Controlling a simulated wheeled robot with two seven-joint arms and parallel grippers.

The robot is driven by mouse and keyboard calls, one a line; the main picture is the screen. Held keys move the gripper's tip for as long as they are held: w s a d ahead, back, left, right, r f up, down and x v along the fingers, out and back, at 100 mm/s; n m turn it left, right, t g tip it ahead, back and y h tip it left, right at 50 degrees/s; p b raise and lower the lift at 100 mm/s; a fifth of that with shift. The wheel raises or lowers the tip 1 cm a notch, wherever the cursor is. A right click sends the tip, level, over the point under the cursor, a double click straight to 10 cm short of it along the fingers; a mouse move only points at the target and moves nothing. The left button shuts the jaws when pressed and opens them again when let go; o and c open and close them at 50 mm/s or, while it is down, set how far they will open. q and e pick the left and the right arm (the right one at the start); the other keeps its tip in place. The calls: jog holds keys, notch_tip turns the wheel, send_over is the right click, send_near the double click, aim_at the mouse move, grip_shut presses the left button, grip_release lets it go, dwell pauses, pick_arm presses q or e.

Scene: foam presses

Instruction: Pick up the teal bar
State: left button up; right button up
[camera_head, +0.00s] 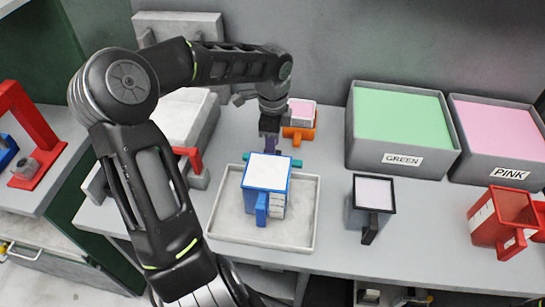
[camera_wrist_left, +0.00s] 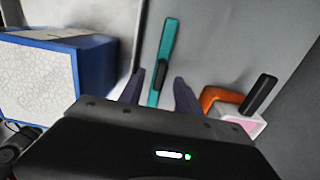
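The teal bar (camera_head: 297,163) lies just behind a blue container (camera_head: 250,190) in the head view, where only its ends show past the container and gripper. In the left wrist view the teal bar (camera_wrist_left: 168,42) runs lengthwise up the picture, with a small dark piece on it. My left gripper (camera_head: 270,148) is above the bar and points down. In the left wrist view the fingers of my left gripper (camera_wrist_left: 159,88) stand apart, one on each side of the bar, with a visible gap. My right gripper is not in view.
The blue container stands in a pale tray (camera_head: 222,226). An orange cup (camera_head: 299,133) with pink foam stands close behind the gripper. A grey cup (camera_head: 356,213), a red cup (camera_head: 483,226), a green-filled bin (camera_head: 375,155) and a pink-filled bin (camera_head: 475,165) stand to the right.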

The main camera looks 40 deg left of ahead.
pick_arm(q)
jog(key=shift+f, duration=1.4)
grip_shut()
